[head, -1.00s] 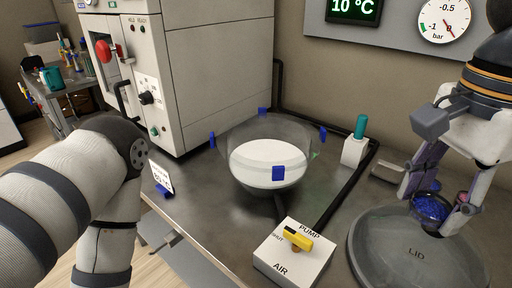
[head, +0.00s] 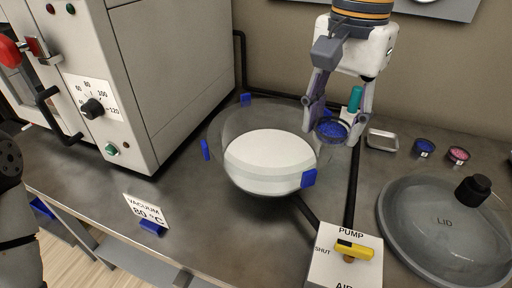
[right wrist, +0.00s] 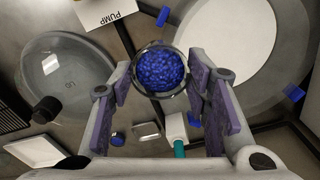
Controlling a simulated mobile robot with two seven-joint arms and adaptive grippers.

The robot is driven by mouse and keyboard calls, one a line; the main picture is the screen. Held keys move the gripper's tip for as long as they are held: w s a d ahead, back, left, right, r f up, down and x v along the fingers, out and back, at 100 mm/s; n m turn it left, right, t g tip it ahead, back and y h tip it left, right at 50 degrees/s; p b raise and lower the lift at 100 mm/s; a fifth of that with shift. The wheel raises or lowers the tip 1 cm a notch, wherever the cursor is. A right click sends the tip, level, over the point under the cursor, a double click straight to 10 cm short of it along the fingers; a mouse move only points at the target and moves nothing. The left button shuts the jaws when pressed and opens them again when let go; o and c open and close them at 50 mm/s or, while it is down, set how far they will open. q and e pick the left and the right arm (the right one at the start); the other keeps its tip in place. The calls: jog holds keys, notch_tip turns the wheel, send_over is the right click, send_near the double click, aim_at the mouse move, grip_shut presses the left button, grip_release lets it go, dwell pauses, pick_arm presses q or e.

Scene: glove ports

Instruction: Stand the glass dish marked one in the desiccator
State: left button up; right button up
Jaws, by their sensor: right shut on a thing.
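My right gripper (head: 337,122) is shut on a small glass dish (head: 331,131) filled with blue beads. It holds the dish upright at the right rear rim of the desiccator; I cannot tell its exact height over the rim. The desiccator (head: 226,119) is an open clear bowl with a white plate (head: 270,150) inside, bare where visible. In the right wrist view the dish (right wrist: 160,69) sits between the fingers, beside the white plate (right wrist: 228,45). No mark is readable on the held dish. My left gripper is out of view.
The desiccator lid (head: 437,235) lies at right. A pump valve box (head: 338,262) with yellow handle stands in front. A metal tray (head: 382,140), a blue-filled dish (head: 425,148) and a pink-filled dish (head: 458,155) lie behind the lid. A large oven (head: 165,75) stands at left.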

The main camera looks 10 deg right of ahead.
jog(key=b, duration=0.1)
send_over(270, 156)
jog(key=s+d, duration=0.2)
jog(key=s, duration=0.2)
notch_tip(270, 156, down, 5)
jog(key=w+f, duration=0.1)
jog(key=w+a+f, duration=0.1)
jog(key=w+f+b, duration=0.1)
jog(key=f, duration=0.1)
jog(key=shift+w+a, duration=0.25)
jog(key=shift+a, duration=0.1)
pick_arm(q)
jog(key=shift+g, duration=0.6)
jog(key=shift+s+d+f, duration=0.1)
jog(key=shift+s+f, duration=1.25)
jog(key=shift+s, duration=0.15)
pick_arm(e)
jog(key=shift+w+a+f, duration=0.1)
jog(key=shift+w+f, duration=0.1)
jog(key=shift+f, duration=1.5)
jog(key=shift+f, duration=0.1)
jog(key=o, duration=1.1)
jog(key=shift+f, duration=0.1)
notch_tip(270, 156, up, 12)
jog(key=shift+r, duration=0.2)
